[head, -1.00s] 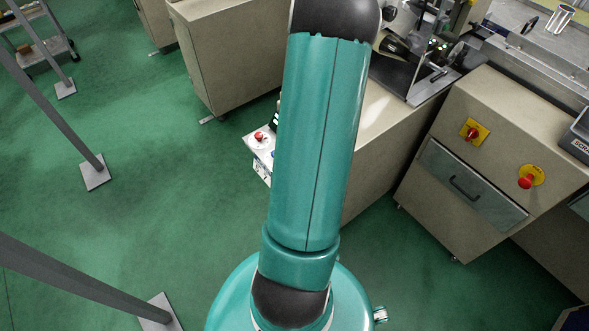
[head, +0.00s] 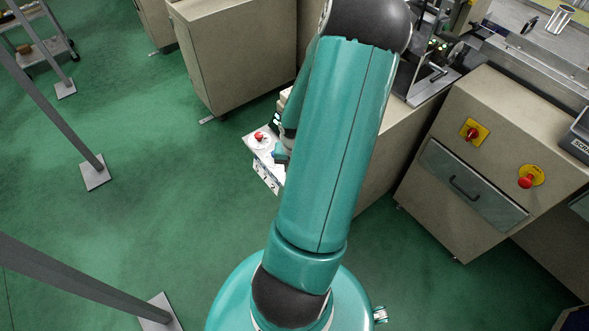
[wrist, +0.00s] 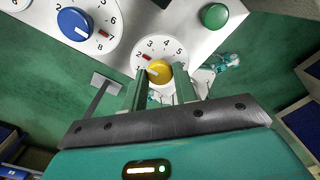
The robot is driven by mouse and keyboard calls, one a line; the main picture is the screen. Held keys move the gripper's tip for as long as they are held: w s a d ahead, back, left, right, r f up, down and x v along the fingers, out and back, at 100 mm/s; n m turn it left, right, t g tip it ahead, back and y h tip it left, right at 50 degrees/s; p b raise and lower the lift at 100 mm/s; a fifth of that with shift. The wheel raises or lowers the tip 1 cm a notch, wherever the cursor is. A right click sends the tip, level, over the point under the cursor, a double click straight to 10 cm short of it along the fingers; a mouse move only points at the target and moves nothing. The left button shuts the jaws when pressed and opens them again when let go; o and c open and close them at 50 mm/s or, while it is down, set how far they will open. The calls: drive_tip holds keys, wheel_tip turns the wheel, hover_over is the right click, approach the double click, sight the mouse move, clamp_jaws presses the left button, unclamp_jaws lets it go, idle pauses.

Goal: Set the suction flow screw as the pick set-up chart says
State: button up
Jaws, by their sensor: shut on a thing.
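In the wrist view, a yellow knob (wrist: 160,73) sits on a round white dial (wrist: 176,66) with numbers around it and a red mark near the 2. I cannot tell from labels which knob is the suction flow screw. No chart can be made out.
A green button (wrist: 214,16) stands right of the yellow knob on the pale panel. In the head view, the white control panel (head: 265,149) with a red button (head: 260,137) is partly hidden by my arm. Beige cabinets stand behind and right.

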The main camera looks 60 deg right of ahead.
drive_tip(key=shift+n, duration=0.5)
drive_tip(key=o, duration=1)
drive_tip(key=shift+c, duration=0.2)
drive_tip(key=shift+r, duration=0.1)
wheel_tip(320, 180, up, 14)
drive_tip(key=shift+f, duration=0.2)
